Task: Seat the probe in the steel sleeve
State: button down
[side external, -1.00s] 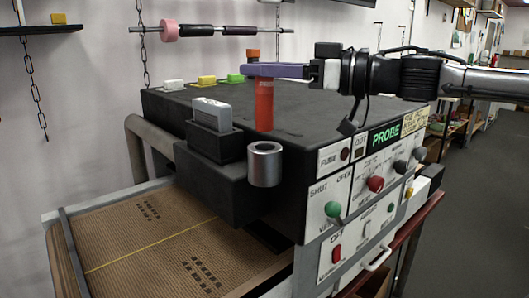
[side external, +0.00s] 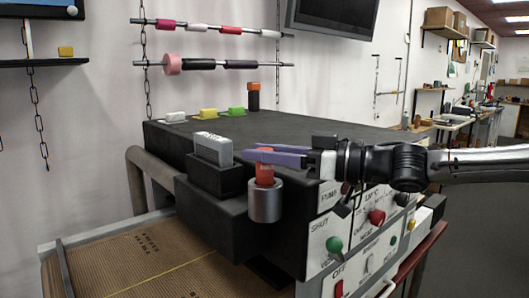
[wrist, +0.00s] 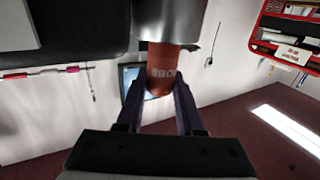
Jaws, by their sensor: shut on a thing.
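The probe (side external: 264,173) is a red-orange cylinder, standing upright with its lower part inside the steel sleeve (side external: 265,204) and its upper part showing above the rim. The sleeve is a grey metal cylinder on the front of the black housing. My gripper (side external: 254,154) has purple fingers shut on the probe's upper end, just above the sleeve. In the wrist view the probe (wrist: 161,76), with pale lettering, runs from between the fingers into the sleeve (wrist: 168,18). How deep it sits inside is hidden.
A grey block in a black holder (side external: 214,165) stands just left of the sleeve. White, yellow and green blocks and a dark, orange-topped cylinder (side external: 253,97) stand at the housing's back edge. A control panel (side external: 365,225) with knobs is below my arm. A brown belt (side external: 150,262) lies lower left.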

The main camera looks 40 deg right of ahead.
jog(key=shift+f, duration=0.15)
jog(key=c, duration=0.5)
grip_release()
jog(key=v, duration=1.2)
